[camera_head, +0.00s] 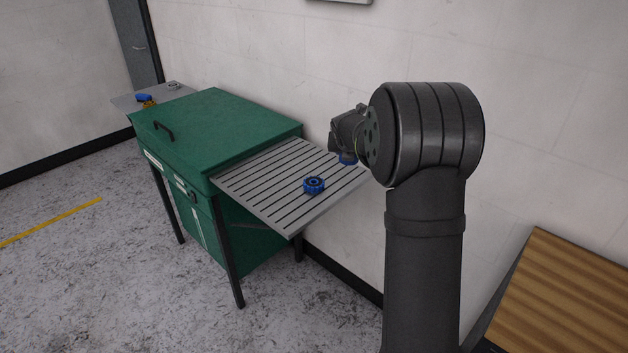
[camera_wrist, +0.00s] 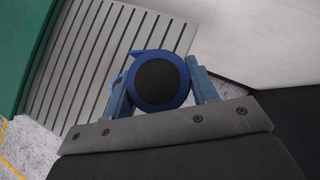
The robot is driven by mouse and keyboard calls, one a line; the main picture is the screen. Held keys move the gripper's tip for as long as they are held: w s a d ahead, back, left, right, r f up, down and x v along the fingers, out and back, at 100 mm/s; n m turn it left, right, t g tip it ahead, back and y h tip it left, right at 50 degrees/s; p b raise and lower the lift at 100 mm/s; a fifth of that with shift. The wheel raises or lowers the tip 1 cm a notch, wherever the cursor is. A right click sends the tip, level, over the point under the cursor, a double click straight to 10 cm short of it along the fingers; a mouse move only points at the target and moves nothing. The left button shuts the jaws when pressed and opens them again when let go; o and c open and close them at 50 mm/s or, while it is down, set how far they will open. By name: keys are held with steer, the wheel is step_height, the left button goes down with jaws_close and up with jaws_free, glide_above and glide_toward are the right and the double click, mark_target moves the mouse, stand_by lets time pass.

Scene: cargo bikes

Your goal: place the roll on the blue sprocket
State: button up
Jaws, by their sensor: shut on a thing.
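The blue sprocket (camera_head: 314,185) lies on the slatted grey side shelf (camera_head: 262,205), near its front right part. My gripper (camera_head: 346,152) is to the right of the sprocket and above the shelf's right end. It is shut on the roll, a round blue piece with a black disc-shaped face. In the wrist view the roll (camera_wrist: 159,81) sits between the two blue-grey fingers of my gripper (camera_wrist: 162,92). Its lower edge (camera_head: 348,160) shows below the gripper in the head view.
The shelf juts from a green cabinet (camera_head: 215,125) with a black handle. Another grey shelf (camera_head: 125,102) at its far side carries small blue and yellow items. A white wall (camera_head: 270,60) stands close behind. A wooden slatted surface (camera_head: 570,300) is at lower right.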

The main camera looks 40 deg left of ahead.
glide_above(314, 181)
step_height(314, 181, down, 7)
steer(key=shift+s, duration=0.15)
steer(key=shift+d+f, duration=0.1)
steer(key=shift+f, duration=1.8)
steer(key=shift+f, duration=0.15)
steer(key=o, duration=1)
steer(key=shift+s+d+r, duration=0.1)
steer(key=shift+s+r, duration=0.05)
steer(key=shift+r, duration=0.25)
steer(key=v, duration=1.1)
steer(key=shift+s+d+r, duration=0.1)
steer(key=shift+s, duration=0.05)
